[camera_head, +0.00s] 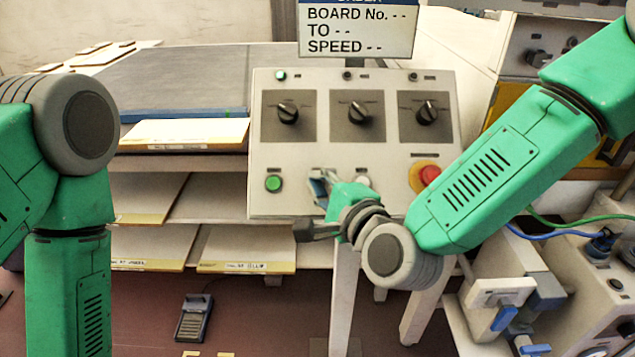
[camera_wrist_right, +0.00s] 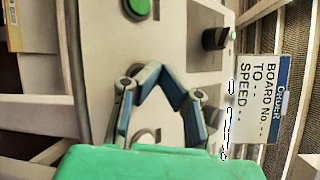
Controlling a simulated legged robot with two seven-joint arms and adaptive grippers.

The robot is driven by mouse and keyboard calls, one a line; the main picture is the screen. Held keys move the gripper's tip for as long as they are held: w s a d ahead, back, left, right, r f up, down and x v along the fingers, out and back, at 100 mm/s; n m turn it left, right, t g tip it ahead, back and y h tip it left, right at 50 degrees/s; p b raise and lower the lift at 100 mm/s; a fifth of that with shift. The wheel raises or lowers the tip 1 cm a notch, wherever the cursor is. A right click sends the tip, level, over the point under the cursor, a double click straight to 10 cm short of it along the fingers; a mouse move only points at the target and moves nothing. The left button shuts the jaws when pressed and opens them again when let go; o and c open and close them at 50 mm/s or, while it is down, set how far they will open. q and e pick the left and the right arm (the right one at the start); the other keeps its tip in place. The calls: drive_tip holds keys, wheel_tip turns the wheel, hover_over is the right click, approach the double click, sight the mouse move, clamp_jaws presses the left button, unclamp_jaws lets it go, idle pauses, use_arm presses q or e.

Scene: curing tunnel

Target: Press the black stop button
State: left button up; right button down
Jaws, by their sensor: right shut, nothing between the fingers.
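The control panel (camera_head: 265,135) stands upright ahead of me, with a green button (camera_head: 273,183) at its lower left and a red mushroom button (camera_head: 429,175) on a yellow ring at its lower right. My right gripper (camera_head: 318,187) is in front of the lower middle of the panel, right of the green button. In the wrist view its blue-grey fingers (camera_wrist_right: 162,76) are shut and empty, tips meeting. A round grey-rimmed button (camera_wrist_right: 146,138) shows partly between the finger links. My left gripper is out of view.
Three black rotary knobs (camera_head: 358,113) sit above the button row. A sign (camera_head: 357,30) stands over the panel. Shelves with boards (camera_head: 180,135) are to the left. A foot pedal (camera_head: 194,318) is on the floor. Machinery with cables (camera_head: 545,290) is at lower right.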

drive_tip(key=shift+w, duration=0.1)
drive_tip(key=shift+w+f, duration=0.2)
drive_tip(key=shift+w+f+b, duration=0.25)
drive_tip(key=shift+b, duration=0.2)
idle(0.7)
drive_tip(key=shift+s+r, duration=0.1)
drive_tip(key=shift+s+r+p, duration=0.45)
drive_tip(key=shift+s, duration=0.05)
drive_tip(key=s+r+p, duration=0.2)
drive_tip(key=s+r, duration=0.1)
drive_tip(key=shift+s+r+p, duration=0.25)
drive_tip(key=shift+p, duration=0.1)
idle(0.4)
idle(0.5)
